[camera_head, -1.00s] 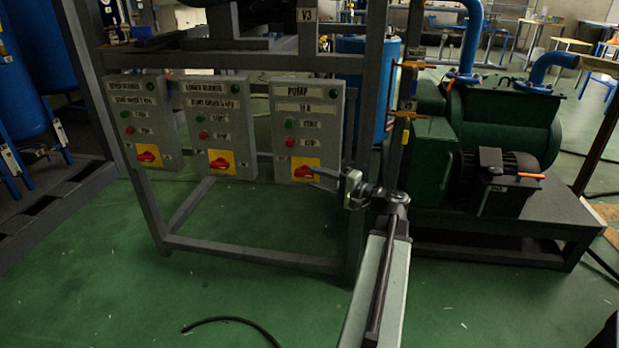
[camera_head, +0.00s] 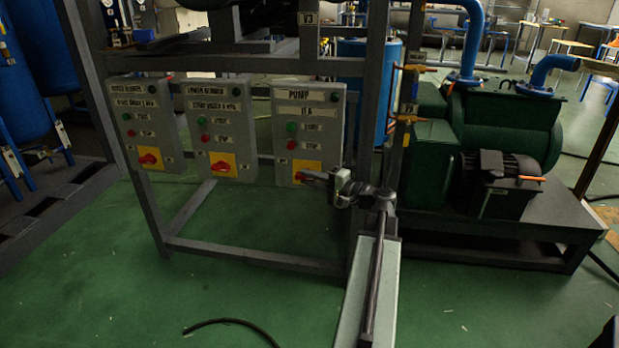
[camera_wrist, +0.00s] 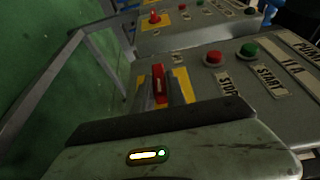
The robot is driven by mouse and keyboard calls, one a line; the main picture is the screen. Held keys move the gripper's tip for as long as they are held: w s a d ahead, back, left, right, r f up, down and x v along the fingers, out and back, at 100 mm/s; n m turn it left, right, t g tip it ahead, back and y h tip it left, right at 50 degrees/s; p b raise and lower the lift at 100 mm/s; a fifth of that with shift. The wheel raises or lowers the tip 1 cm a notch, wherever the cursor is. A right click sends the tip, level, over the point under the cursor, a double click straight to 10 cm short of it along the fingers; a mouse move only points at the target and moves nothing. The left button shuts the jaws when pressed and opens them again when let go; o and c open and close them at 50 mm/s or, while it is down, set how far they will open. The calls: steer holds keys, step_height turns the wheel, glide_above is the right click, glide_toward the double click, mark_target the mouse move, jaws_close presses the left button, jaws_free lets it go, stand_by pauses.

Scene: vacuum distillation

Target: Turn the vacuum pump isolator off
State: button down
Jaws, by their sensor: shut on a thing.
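The pump isolator is a red rotary handle (camera_wrist: 159,84) on a yellow plate (camera_wrist: 181,82), low on the grey box labelled PUMP (camera_head: 309,110). My gripper (camera_head: 308,178) reaches it from the right in the head view. In the wrist view its two fingers (camera_wrist: 165,94) lie on either side of the red handle and are shut on it. In the head view the fingers cover most of the handle. A red STOP button (camera_wrist: 213,58) and a green START button (camera_wrist: 249,49) sit above the isolator on the same box.
Two similar grey boxes, each with a red isolator, hang to the left: the middle one (camera_head: 217,105) and the left one (camera_head: 143,100). A grey frame post (camera_head: 375,110) stands close right of the pump box. Green machinery (camera_head: 510,130) stands further right.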

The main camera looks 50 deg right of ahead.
steer(key=r+g+p, duration=0.1)
steer(key=p, duration=0.2)
steer(key=n+g+p, duration=0.1)
steer(key=p, duration=0.3)
steer(key=shift+r+g, duration=0.35)
steer(key=shift+g, duration=0.05)
steer(key=g+p, duration=0.1)
steer(key=p, duration=0.2)
steer(key=n+g+h+p, duration=0.1)
steer(key=g+p, duration=0.1)
steer(key=p, duration=0.1)
steer(key=g+h+p, duration=0.1)
steer(key=p, duration=0.2)
steer(key=shift+w+a+r+g, duration=0.15)
steer(key=shift+w+a+g, duration=0.05)
steer(key=shift+w+g, duration=0.1)
steer(key=g+h+p, duration=0.1)
steer(key=g+p, duration=0.1)
steer(key=n+g+h+p, duration=0.1)
steer(key=g+p, duration=0.1)
steer(key=p, duration=0.1)
steer(key=shift+w+a, duration=0.1)
steer(key=shift+w, duration=0.1)
steer(key=shift+w+a+f+n+g+h+p, duration=0.15)
steer(key=shift+n+g+h+p, duration=0.35)
steer(key=shift+g, duration=0.45)
steer(key=shift+f+n+g+h+p, duration=0.2)
steer(key=shift+g+h+p, duration=0.1)
steer(key=shift+g+h, duration=0.55)
